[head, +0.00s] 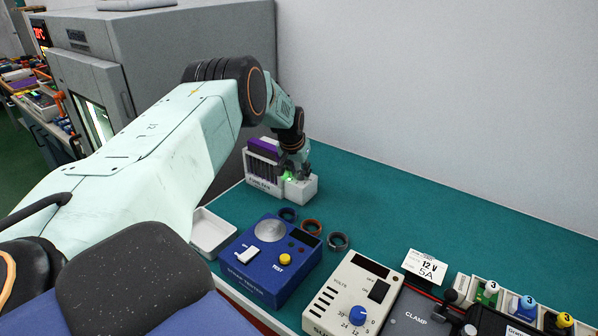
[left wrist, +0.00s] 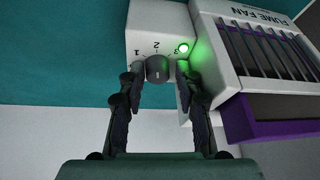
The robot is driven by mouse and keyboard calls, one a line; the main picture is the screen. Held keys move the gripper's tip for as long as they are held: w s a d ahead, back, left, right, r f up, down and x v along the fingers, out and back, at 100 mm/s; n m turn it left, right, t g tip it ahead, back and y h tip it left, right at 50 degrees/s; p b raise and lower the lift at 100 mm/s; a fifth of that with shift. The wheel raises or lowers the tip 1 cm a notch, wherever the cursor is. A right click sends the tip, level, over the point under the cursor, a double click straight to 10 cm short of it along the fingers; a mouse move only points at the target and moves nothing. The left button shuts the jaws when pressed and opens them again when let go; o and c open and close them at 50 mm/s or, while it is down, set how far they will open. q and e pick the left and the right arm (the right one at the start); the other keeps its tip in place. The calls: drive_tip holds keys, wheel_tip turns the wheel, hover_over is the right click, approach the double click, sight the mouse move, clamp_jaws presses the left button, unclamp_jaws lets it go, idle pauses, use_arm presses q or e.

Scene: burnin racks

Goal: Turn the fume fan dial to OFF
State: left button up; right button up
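The fume fan (head: 263,184) is a white slatted unit with a purple top part, standing at the back left of the teal bench; it also shows in the left wrist view (left wrist: 222,45). Its white control box (head: 302,189) adjoins it. The grey round fume fan dial (left wrist: 157,68) is on this box, with 1, 2 and 3 printed around it; its pointer is unclear. A green lamp (left wrist: 183,48) glows beside the 3. My left gripper (left wrist: 160,74) is open, its fingertips either side of the dial; firm contact is not visible. My right gripper is out of view.
A blue tester (head: 268,262), several rings (head: 312,227) and a white tray (head: 213,232) lie in front of the fan. A white power supply (head: 350,295) and clamp fixture (head: 415,312) stand nearer right. The bench right of the fan is clear, up to the wall.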

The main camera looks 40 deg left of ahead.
use_arm(q)
drive_tip(key=shift+d+r, duration=0.1)
drive_tip(key=shift+d, duration=0.1)
drive_tip(key=shift+c, duration=0.4)
drive_tip(key=shift+w+f, duration=0.25)
drive_tip(key=shift+w, duration=0.1)
drive_tip(key=c, duration=0.3)
drive_tip(key=shift+s+a, duration=0.15)
clamp_jaws()
drive_tip(key=shift+f, duration=0.2)
drive_tip(key=shift+o, duration=1)
unclamp_jaws()
drive_tip(key=shift+s, duration=0.1)
drive_tip(key=shift+o, duration=0.9)
drive_tip(key=shift+r, duration=0.25)
drive_tip(key=shift+r, duration=0.15)
